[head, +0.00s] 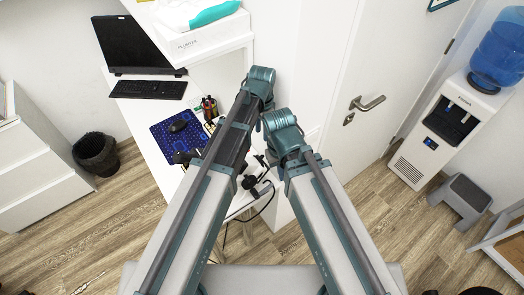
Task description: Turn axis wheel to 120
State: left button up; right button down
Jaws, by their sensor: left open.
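I cannot make out the axis wheel in the head view. Small dark parts and a thin black cable (262,207) show at the near end of the white desk, partly behind my arms, and I cannot tell what they belong to. My left gripper (186,158) is a small dark shape over the desk, just below the blue mat, and it is open. I see nothing between its fingers. My right arm folds back over the desk edge. Its gripper is hidden or cannot be told from the dark parts there.
The white desk (150,108) holds a blue mat (163,137) with a dark mouse, a keyboard (149,90), a monitor (137,44) and a pen holder (209,108). A black bin (96,154) stands left. A door (385,60), water cooler (447,128) and grey stool (462,197) stand right.

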aim_at(262, 155)
pick_arm(q)
jog(key=shift+f, duration=0.1)
notch_tip(262, 155, down, 14)
jog(key=b, duration=1.3)
jog(key=shift+b, duration=0.4)
jog(key=shift+r, duration=0.2)
grip_shut()
